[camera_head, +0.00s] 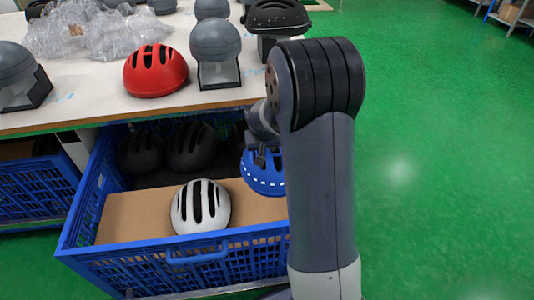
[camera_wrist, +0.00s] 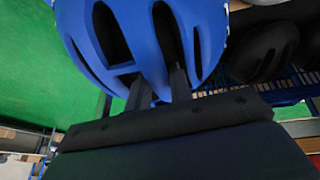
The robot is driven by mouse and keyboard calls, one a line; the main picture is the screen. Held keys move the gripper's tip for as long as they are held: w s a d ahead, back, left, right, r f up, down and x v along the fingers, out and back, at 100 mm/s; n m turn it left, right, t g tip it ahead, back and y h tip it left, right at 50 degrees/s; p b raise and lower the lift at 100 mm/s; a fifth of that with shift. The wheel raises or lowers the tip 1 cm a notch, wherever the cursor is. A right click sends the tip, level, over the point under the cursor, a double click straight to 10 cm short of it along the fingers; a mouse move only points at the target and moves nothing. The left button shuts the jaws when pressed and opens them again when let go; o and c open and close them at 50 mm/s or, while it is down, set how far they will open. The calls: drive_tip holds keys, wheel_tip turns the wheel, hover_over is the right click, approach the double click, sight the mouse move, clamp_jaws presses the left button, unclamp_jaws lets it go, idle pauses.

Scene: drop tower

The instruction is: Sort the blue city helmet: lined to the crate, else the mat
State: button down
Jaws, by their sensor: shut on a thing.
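The blue city helmet (camera_head: 263,172) is held above the right part of the blue crate (camera_head: 82,208), partly hidden behind my arm in the head view. It fills the upper middle of the wrist view (camera_wrist: 150,40), vents facing the camera. My gripper (camera_wrist: 158,90) is shut on its lower edge, with the fingers reaching up into the vents. The inside of the helmet is hidden, so I cannot tell whether it is lined. I see no mat that I can be sure of.
The crate holds a white helmet (camera_head: 200,207) on a cardboard sheet (camera_head: 135,215) and dark helmets (camera_head: 192,147) behind. The white table (camera_head: 100,105) above bears a red helmet (camera_head: 155,71), grey domes on stands (camera_head: 216,48) and plastic wrap (camera_head: 85,30). Green floor at right is clear.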

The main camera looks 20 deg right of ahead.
wheel_tip(320, 180, down, 19)
drive_tip(key=b, duration=1.4)
drive_tip(key=shift+r, duration=0.15)
drive_tip(key=shift+f+b, duration=0.55)
drive_tip(key=shift+b, duration=0.1)
drive_tip(key=c, duration=1.2)
unclamp_jaws()
drive_tip(key=c, duration=0.3)
wheel_tip(320, 180, up, 8)
drive_tip(key=p, duration=0.5)
drive_tip(key=shift+p, duration=0.4)
